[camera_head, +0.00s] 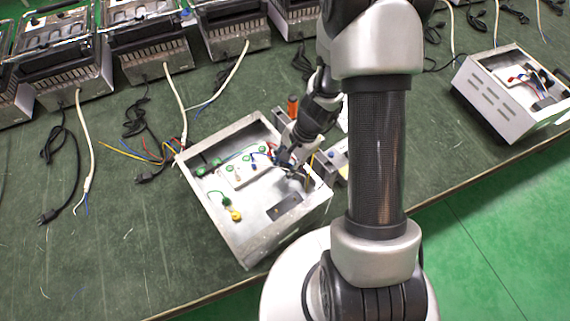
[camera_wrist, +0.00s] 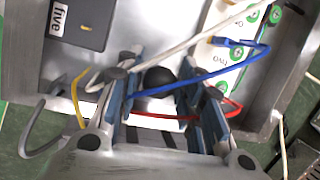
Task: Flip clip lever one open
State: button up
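An open metal box (camera_head: 262,245) stands on the green table in the head view, and a white terminal block (camera_head: 240,176) with green round marks lies inside it. The block also shows at the upper right of the wrist view (camera_wrist: 222,58), with a partly readable label. I cannot single out clip lever one. My gripper (camera_head: 291,163) is down at the box's right side. In the wrist view my gripper (camera_wrist: 165,100) has its fingers apart, with a black round part (camera_wrist: 158,80) visible in the gap. Contact with it cannot be told.
White, blue (camera_wrist: 190,86), red and yellow wires cross near the fingers. A black part labelled "five" (camera_wrist: 80,20) sits inside the box. An orange-handled tool (camera_head: 293,106) stands behind the box. Several heater units line the back, and another open box (camera_head: 510,98) stands right.

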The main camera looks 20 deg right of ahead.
jog(key=shift+o, duration=1)
jog(key=v, duration=1.2)
jog(key=shift+a+r, duration=0.1)
jog(key=shift+a, duration=0.05)
